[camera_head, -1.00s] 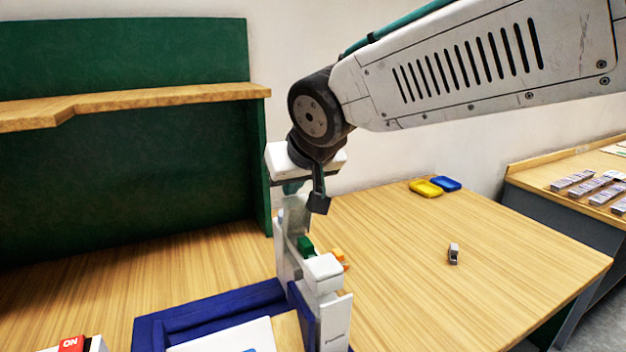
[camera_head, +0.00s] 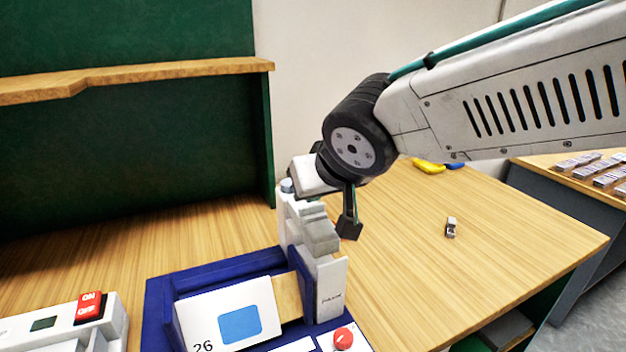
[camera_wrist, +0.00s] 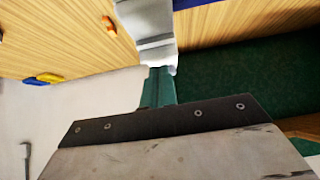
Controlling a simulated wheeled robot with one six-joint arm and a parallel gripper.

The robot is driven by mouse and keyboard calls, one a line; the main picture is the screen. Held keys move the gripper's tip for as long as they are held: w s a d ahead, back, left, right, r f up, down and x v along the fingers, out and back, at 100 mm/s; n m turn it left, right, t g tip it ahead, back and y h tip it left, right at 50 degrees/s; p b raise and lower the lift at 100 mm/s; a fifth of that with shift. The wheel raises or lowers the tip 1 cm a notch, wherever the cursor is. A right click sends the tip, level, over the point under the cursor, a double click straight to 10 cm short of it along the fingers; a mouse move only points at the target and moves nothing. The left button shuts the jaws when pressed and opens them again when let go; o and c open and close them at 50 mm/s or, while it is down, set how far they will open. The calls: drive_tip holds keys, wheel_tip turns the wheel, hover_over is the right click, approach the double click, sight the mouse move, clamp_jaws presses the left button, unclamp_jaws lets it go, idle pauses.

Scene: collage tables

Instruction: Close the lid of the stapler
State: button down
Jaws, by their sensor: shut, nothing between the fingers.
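The stapler (camera_head: 331,285) is the tall white and grey device at the right side of a blue base. Its grey upper part (camera_head: 318,237) stands above the body; I cannot tell its exact lid angle.
The blue base (camera_head: 160,322) holds a white card (camera_head: 193,318) marked 26 and has a red knob (camera_head: 343,339). A white device with a red switch (camera_head: 90,305) is at left. A green panel (camera_head: 130,150) stands behind.

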drive_tip(key=shift+s+d+f, duration=0.2)
drive_tip(key=shift+s+f, duration=0.3)
drive_tip(key=shift+f, duration=0.3)
